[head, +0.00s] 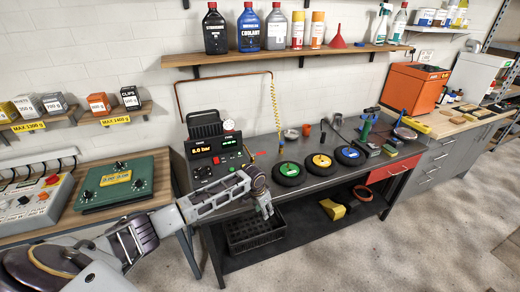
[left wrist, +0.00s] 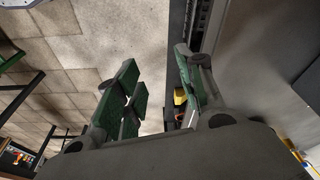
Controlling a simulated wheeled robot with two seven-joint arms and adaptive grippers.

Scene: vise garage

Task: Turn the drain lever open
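I cannot make out a drain lever in either view. The black compressor unit (head: 215,160) with a lit 6.0 bar display stands at the left end of the dark workbench (head: 262,158). My left gripper (head: 265,207) hangs at the bench's front edge, to the right of and below the unit's front panel. In the left wrist view my left gripper (left wrist: 158,88) shows two green-padded fingers spread apart with nothing between them. My right gripper is in neither view.
A black crate (head: 250,232) and a yellow object (head: 333,209) are on the lower shelf. A green case (head: 118,184) lies on the left table. The floor in front is clear.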

